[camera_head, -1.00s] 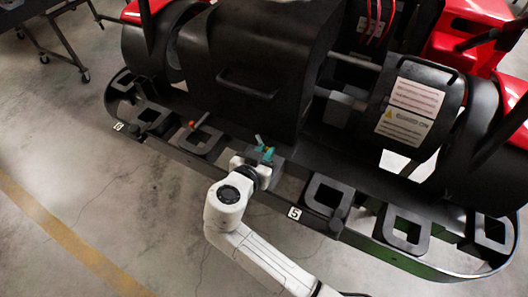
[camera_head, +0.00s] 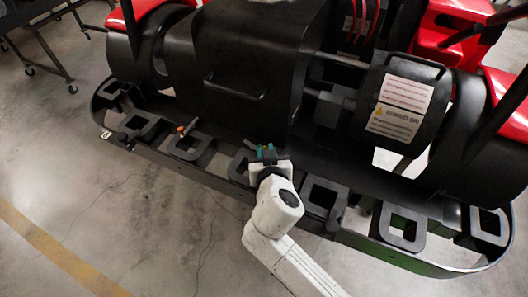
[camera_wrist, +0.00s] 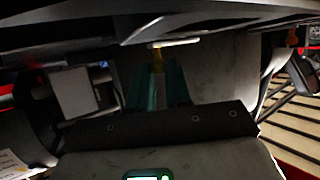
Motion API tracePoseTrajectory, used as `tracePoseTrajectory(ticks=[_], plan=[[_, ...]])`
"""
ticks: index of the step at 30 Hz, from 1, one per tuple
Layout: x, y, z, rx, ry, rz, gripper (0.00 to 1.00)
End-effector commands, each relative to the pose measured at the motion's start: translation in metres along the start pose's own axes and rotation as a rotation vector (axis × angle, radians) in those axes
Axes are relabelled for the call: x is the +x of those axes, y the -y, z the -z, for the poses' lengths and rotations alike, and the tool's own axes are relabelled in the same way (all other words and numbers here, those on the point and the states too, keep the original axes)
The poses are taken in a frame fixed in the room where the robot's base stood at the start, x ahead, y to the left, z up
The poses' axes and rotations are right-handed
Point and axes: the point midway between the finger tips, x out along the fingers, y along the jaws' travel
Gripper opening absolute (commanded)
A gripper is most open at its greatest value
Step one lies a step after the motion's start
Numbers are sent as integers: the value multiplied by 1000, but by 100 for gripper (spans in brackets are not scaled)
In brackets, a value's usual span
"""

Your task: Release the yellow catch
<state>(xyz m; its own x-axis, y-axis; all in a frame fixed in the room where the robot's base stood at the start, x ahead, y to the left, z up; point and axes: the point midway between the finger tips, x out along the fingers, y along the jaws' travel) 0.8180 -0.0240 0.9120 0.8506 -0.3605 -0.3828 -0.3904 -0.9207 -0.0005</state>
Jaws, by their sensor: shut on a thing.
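My gripper (camera_head: 267,152) is at the middle of the black front bumper frame (camera_head: 215,178) in the head view, its teal fingers pointing toward the kart's dark body. In the wrist view, the teal fingers of my gripper (camera_wrist: 158,80) are close together on a thin yellowish piece, which looks like the yellow catch (camera_wrist: 158,58). The catch sits below a pale bar (camera_wrist: 176,43). Most of it is hidden between the fingers, and the head view does not show it clearly. How the catch is set cannot be told.
An orange-tipped lever (camera_head: 183,130) stands on the bumper to the left. Square black brackets (camera_head: 402,226) line the bumper. A black body panel with a handle (camera_head: 234,88) rises behind my gripper. Bare concrete floor (camera_head: 120,215) lies in front at left.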

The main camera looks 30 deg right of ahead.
Motion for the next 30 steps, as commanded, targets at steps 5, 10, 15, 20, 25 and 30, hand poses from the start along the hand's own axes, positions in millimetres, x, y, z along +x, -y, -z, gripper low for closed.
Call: tracePoseTrajectory(ticks=[5,10,15,20,25,30], plan=[[0,0,0,0,0,-1,0],[0,0,0,0,0,-2,30],[0,0,0,0,0,-2,43],[0,0,0,0,0,-2,43],[-8,0,-1,0,0,-1,43],[-36,0,-2,0,-1,0,43]])
